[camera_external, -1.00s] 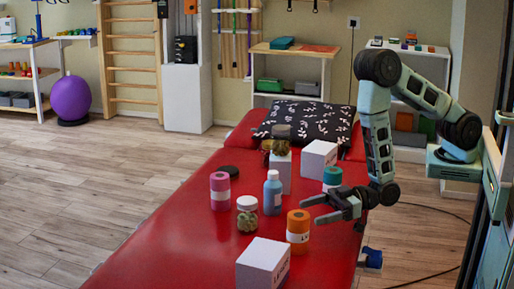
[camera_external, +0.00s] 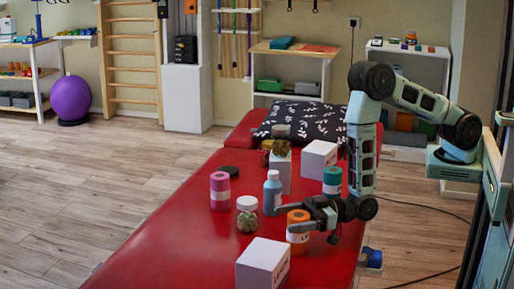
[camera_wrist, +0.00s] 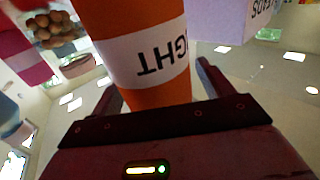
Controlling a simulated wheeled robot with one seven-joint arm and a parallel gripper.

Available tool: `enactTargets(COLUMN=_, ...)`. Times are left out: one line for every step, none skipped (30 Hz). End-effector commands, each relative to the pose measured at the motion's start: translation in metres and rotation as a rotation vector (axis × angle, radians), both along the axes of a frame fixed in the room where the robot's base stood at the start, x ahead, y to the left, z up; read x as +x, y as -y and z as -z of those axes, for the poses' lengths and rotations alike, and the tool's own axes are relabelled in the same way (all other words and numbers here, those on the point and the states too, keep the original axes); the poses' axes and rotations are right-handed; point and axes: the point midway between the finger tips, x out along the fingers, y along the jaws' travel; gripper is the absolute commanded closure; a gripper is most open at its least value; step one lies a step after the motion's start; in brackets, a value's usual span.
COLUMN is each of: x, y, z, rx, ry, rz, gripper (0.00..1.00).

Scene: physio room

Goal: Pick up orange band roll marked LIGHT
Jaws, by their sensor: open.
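The orange band roll (camera_external: 298,238) stands upright on the red treatment table, with a white label around its middle. In the wrist view the orange roll (camera_wrist: 150,95) fills the upper middle, and its label shows the letters "GHT" upside down. My gripper (camera_external: 292,218) is level with the roll in the outside view and partly covers it. In the wrist view my open gripper (camera_wrist: 158,92) has one finger on each side of the roll, with a visible gap at the right finger. Whether the left finger touches the roll I cannot tell.
A white box (camera_external: 263,266) stands close in front of the roll. A jar (camera_external: 247,214), a blue bottle (camera_external: 272,192), a pink roll (camera_external: 220,191) and a teal roll (camera_external: 332,181) stand nearby. The red table (camera_external: 190,240) is bare at its left side.

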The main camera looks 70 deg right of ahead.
Motion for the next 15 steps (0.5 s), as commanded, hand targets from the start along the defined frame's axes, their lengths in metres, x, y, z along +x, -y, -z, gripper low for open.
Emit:
enactTargets(x=-0.0001, y=0.0002, z=0.0003, rx=-0.001, ry=-0.001, rz=0.000, gripper=0.21)
enactTargets(x=-0.0001, y=0.0002, z=0.0004, rx=-0.001, ry=-0.001, rz=0.000, gripper=0.21)
enactTargets(x=-0.0002, y=0.0003, z=0.0004, rx=-0.001, ry=-0.001, rz=0.000, gripper=0.21)
enactTargets(x=-0.0002, y=0.0003, z=0.0004, rx=-0.001, ry=-0.001, rz=0.000, gripper=0.23)
enactTargets(x=-0.0003, y=0.0003, z=0.0004, rx=-0.001, ry=-0.001, rz=0.000, gripper=0.32)
enactTargets(x=-0.0003, y=0.0003, z=0.0004, rx=-0.001, ry=-0.001, rz=0.000, gripper=0.43)
enactTargets(x=-0.0004, y=0.0004, z=0.0003, rx=-0.001, ry=-0.001, rz=0.000, gripper=0.51)
enactTargets(x=-0.0004, y=0.0003, z=0.0004, rx=-0.001, ry=-0.001, rz=0.000, gripper=0.60)
enactTargets(x=-0.0004, y=0.0003, z=0.0004, rx=-0.001, ry=-0.001, rz=0.000, gripper=0.71)
enactTargets(x=-0.0004, y=0.0003, z=0.0004, rx=-0.001, ry=-0.001, rz=0.000, gripper=0.78)
enactTargets(x=-0.0004, y=0.0003, z=0.0004, rx=-0.001, ry=-0.001, rz=0.000, gripper=0.78)
enactTargets(x=-0.0003, y=0.0001, z=-0.0004, rx=0.001, ry=0.001, rz=0.000, gripper=0.78)
enactTargets(x=-0.0004, y=0.0001, z=-0.0003, rx=0.001, ry=0.001, rz=0.000, gripper=0.78)
enactTargets(x=-0.0004, y=0.0001, z=-0.0004, rx=0.001, ry=0.001, rz=0.000, gripper=0.78)
enactTargets(x=-0.0004, y=0.0001, z=-0.0003, rx=0.001, ry=0.001, rz=-0.001, gripper=0.78)
